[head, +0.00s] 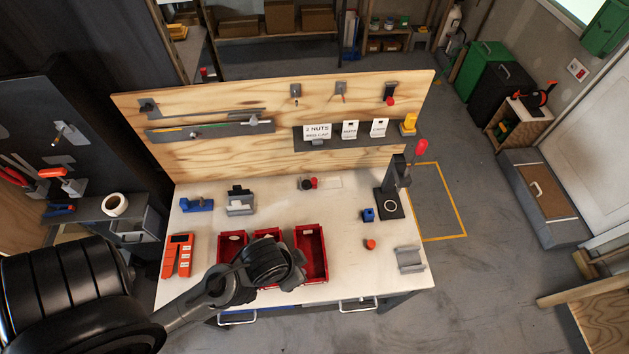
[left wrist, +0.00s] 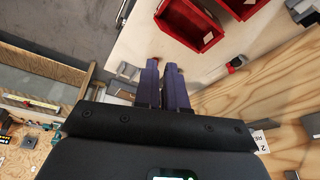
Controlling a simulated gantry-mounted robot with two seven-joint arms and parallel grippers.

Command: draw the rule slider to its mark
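A long grey rule (head: 235,128) with a coloured strip runs along the left part of the plywood backboard. A small slider-like knob (head: 194,134) sits on it, left of the middle. The mark cannot be made out clearly at this size. My left arm reaches in from the left over the red bins, well in front of the rule and apart from it. The gripper's fingers are hidden in the head view. In the left wrist view my left gripper (left wrist: 163,66) shows two purple fingers close together with nothing visible between them. My right gripper is in neither view.
Red bins (head: 312,252) stand at the front of the white bench (head: 338,225). A grey press (head: 391,203) with a red knob stands at the right. A grey shelf (head: 360,143) holds white cards. Orange, blue and grey parts lie around the bench. Its middle is fairly clear.

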